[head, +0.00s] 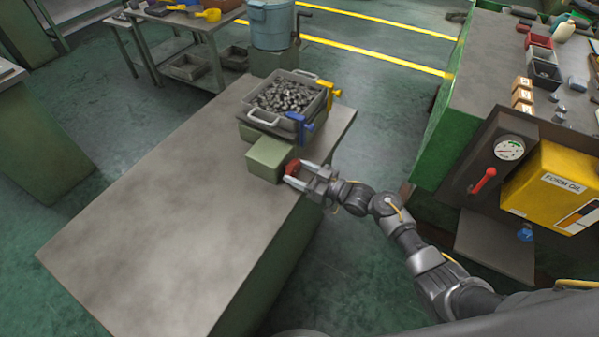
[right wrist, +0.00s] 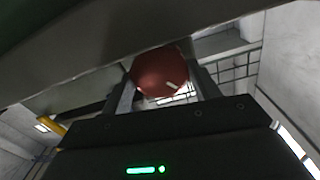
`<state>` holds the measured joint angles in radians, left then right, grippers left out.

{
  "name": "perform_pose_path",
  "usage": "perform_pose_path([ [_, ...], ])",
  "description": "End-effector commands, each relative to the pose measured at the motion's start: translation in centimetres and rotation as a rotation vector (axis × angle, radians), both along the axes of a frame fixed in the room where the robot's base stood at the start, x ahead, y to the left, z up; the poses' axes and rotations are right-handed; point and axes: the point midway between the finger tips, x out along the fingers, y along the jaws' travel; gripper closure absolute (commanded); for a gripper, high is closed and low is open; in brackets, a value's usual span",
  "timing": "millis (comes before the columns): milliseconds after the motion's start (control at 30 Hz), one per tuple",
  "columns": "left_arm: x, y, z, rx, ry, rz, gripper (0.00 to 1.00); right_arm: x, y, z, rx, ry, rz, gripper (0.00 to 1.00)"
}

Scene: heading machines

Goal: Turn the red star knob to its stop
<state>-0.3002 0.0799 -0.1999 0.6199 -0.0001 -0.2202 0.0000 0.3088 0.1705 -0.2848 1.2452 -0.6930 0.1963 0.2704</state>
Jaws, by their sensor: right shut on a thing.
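The red star knob (head: 291,168) sits on the right side of a small green box (head: 267,158) near the far right edge of the grey table. My right gripper (head: 296,174) reaches in from the right and is shut on the knob, one finger on each side of it. In the right wrist view the knob (right wrist: 160,72) shows as a rounded red shape with a short pale mark, between the two fingers (right wrist: 163,92). My left gripper is not in view.
A metal tray (head: 262,119) of small grey parts stands behind the green box, with a blue clamp (head: 301,126) and a yellow clamp (head: 328,88) beside it. The table top (head: 180,230) is otherwise bare. A yellow oil container (head: 552,185) is at right.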

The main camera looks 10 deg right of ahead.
Motion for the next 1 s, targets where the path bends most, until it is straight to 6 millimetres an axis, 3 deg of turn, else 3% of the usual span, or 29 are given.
perform_pose_path([
  [33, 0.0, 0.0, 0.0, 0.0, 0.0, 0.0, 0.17, -0.1, 0.0, 0.0, -0.001, 0.001, 0.001, 0.36],
  [200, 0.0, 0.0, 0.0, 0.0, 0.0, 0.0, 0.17, 0.0, 0.0, 0.0, -0.001, 0.001, 0.001, 0.17],
  [533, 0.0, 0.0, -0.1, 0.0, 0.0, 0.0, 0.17, -0.3, -0.4, -0.1, -0.002, 0.0, -0.001, 0.17],
  [1000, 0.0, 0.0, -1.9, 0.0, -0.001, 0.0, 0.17, -5.3, -7.0, -0.2, -0.003, 0.0, 0.0, 0.17],
])
